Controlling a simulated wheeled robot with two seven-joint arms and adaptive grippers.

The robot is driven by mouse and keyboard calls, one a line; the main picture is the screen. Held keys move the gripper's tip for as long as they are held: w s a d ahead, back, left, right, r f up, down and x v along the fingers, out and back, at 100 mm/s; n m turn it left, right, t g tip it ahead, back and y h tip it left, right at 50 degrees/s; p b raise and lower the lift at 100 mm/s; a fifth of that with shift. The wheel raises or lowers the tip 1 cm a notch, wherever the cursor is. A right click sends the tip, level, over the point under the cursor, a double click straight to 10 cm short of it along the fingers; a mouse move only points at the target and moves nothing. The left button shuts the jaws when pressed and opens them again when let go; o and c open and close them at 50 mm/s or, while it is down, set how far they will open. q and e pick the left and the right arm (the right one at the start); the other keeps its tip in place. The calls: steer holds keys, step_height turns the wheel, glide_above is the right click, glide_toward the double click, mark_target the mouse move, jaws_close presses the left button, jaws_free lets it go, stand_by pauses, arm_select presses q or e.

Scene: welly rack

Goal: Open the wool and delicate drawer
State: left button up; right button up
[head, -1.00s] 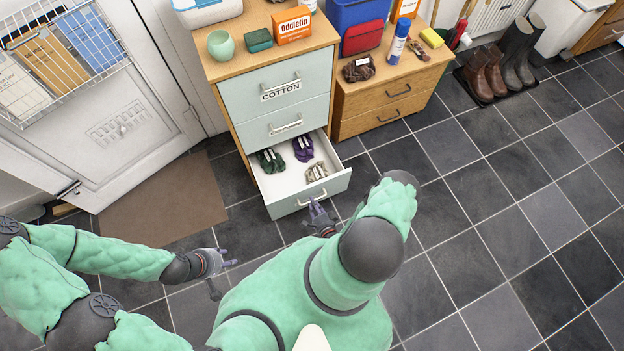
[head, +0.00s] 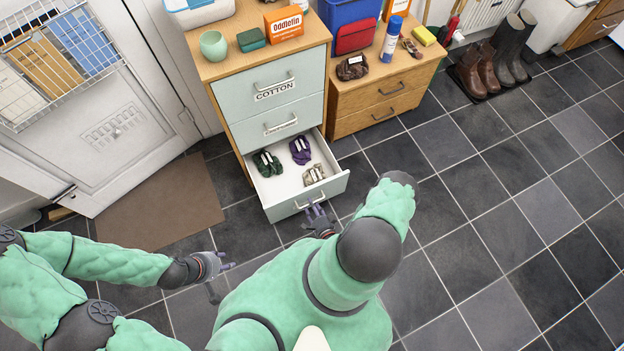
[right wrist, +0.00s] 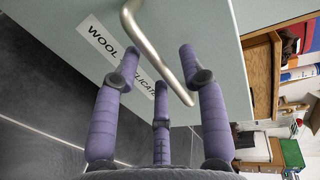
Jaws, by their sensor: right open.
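The wool and delicate drawer (head: 336,187) is the bottom drawer of the pale green chest and stands pulled out. Inside lie dark green (head: 267,162), purple (head: 300,150) and beige (head: 313,174) bundles with white bands. Its front with a "WOOL" and "DELICATE" label (right wrist: 104,44) and its metal handle (right wrist: 150,45) show in the right wrist view. My right gripper (head: 318,212) is just in front of the handle. In the right wrist view its fingers (right wrist: 160,75) are spread open around the handle, without visible grip. My left gripper (head: 224,268) is away to the left above the floor, its fingers apart.
A closed "COTTON" drawer (head: 270,92) and another closed drawer (head: 284,125) are above. A wooden drawer unit (head: 378,100) stands to the right. A brown mat (head: 160,205) lies by the white door (head: 110,120). The tiled floor (head: 490,200) at right is clear.

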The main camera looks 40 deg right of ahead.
steer(key=v, duration=1.2)
steer(key=shift+d, duration=0.1)
stand_by(0.6)
